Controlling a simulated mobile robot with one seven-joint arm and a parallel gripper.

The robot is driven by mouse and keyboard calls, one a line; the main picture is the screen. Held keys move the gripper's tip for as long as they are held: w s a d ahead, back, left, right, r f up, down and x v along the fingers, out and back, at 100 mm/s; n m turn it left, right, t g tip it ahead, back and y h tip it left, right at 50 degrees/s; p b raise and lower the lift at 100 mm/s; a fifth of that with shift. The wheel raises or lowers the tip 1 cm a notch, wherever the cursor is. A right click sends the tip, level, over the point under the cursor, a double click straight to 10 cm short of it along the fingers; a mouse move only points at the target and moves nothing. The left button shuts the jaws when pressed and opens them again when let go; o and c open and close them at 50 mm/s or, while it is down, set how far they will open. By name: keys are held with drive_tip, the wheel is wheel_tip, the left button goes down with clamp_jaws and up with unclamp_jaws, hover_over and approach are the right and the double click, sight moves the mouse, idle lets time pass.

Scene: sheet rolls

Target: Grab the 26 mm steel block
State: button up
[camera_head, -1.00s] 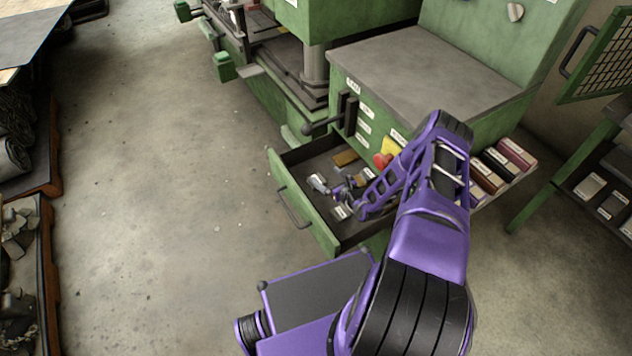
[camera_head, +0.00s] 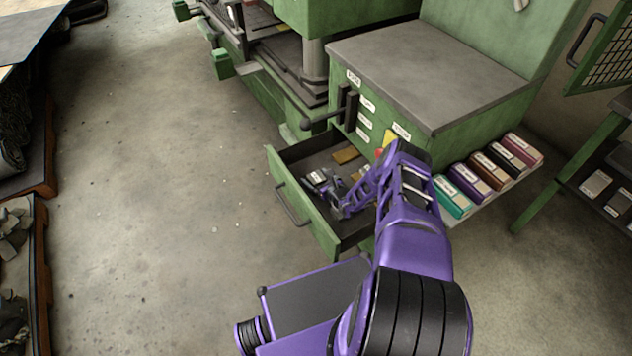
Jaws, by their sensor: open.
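The open green drawer (camera_head: 300,205) holds several small blocks. My gripper (camera_head: 317,181) is open inside the drawer, near its left side. A small grey block with a white label (camera_head: 317,176) shows right at the fingertips. I cannot tell whether it lies between the fingers or just beyond them, or whether they touch it. Its label is too small to read, so I cannot confirm that it is the 26 mm block. My wrist and forearm hide the right and front parts of the drawer floor.
A brown block (camera_head: 346,156) lies at the back of the drawer. A row of coloured, labelled binders (camera_head: 470,183) stands on a shelf at the right. A dark lever handle (camera_head: 322,118) juts out above the drawer. The floor (camera_head: 165,200) at left is clear.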

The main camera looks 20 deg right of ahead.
clamp_jaws()
idle(0.5)
drive_tip(key=shift+w+r, duration=0.1)
